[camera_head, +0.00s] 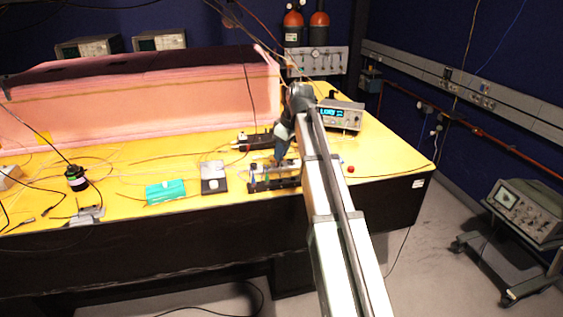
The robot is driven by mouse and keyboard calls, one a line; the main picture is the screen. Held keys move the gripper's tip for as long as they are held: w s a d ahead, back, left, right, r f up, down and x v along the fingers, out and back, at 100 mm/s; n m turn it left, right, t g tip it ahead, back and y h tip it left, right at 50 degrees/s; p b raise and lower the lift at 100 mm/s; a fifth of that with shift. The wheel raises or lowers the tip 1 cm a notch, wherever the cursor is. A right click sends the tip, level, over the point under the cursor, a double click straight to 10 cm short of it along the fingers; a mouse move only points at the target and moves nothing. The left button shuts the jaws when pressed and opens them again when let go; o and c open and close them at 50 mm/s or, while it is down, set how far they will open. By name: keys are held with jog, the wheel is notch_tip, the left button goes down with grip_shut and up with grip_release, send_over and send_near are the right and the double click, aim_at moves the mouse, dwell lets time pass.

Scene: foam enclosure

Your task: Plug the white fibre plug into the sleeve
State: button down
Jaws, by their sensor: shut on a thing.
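My gripper (279,157) is at the end of my arm, low over the right part of the yellow table. It points down at a small black-based fixture (262,187) with blue and pale parts on it. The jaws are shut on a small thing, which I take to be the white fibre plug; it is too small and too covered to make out. The sleeve cannot be told apart from the fixture's other parts. Whether plug and sleeve touch cannot be seen. My arm hides the fixture's right end.
Left of the fixture are a grey-and-black box (213,178) and a teal box (166,191). A black device (255,141) lies behind, and a meter with a lit display (341,116) stands back right. Pink foam (150,103) walls off the back. Loose cables cross the yellow table (395,158).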

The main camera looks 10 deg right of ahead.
jog(key=shift+w+r, duration=0.1)
jog(key=shift+r, duration=0.35)
jog(key=shift+w+d+r, duration=0.15)
jog(key=shift+w+d, duration=0.05)
jog(key=shift+w, duration=0.1)
jog(key=w+d+f, duration=0.1)
jog(key=w+d, duration=0.5)
jog(key=w, duration=0.4)
jog(key=shift+d, duration=0.35)
jog(key=shift+f, duration=0.25)
jog(key=shift+f, duration=2.4)
jog(key=shift+f, duration=1.2)
jog(key=c, duration=0.9)
grip_release()
jog(key=shift+c, duration=0.2)
